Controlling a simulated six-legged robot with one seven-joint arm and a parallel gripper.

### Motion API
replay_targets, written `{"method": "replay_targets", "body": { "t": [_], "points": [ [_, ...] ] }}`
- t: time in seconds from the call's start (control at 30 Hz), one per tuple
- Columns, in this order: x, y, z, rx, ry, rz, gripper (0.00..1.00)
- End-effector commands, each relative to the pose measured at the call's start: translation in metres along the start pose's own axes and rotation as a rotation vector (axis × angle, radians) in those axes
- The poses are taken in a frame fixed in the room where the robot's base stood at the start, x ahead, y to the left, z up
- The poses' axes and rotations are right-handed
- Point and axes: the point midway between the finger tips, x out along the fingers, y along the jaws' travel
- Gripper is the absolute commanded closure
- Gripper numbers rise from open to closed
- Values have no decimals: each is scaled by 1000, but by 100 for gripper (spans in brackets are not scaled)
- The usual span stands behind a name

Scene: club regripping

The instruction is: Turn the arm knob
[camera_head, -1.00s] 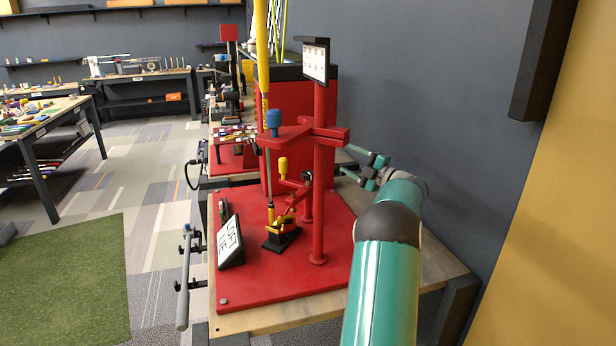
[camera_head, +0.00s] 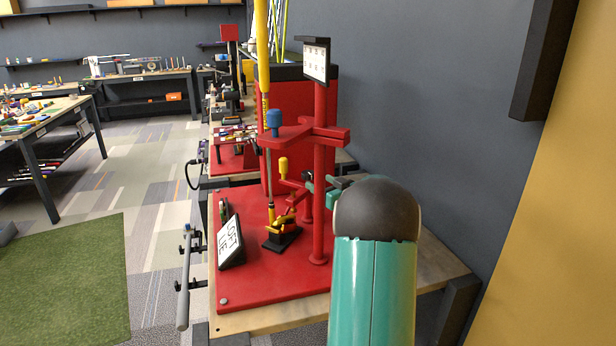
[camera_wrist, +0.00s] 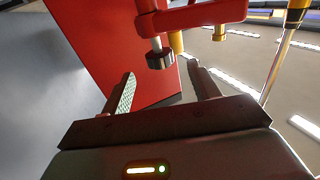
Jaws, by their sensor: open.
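A red post (camera_head: 321,190) stands on a red base plate and carries a red arm (camera_head: 290,135) with a blue knob (camera_head: 273,121) on top. Below it, a yellow knob (camera_head: 283,167) stands on a small red crank. I cannot tell which is the arm knob. In the wrist view a dark round knob (camera_wrist: 160,59) hangs on a pale stem from a red arm (camera_wrist: 200,15), with a yellow knob (camera_wrist: 219,33) to the right. My gripper (camera_wrist: 162,74) is open and empty, its fingertips just short of the dark knob. In the head view my arm mostly hides the gripper.
A yellow-gripped club (camera_head: 262,60) stands upright in a black and yellow clamp (camera_head: 282,232). A tilted sign (camera_head: 230,243) sits on the red plate (camera_head: 260,285). A white sign (camera_head: 316,61) tops the post.

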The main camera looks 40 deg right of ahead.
Motion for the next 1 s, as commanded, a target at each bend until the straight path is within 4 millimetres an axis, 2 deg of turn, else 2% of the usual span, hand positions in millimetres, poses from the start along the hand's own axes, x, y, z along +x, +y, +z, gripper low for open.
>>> {"method": "replay_targets", "body": {
  "t": [0.2, 0.4, 0.77, 1.0],
  "points": [
    [44, 0, 0, -2, 0, -2, 39],
    [69, 0, 1, -1, -1, 0, 39],
    [74, 1, 0, -1, 0, 1, 39],
    [74, 1, 0, -1, 0, 1, 84]
  ]
}}
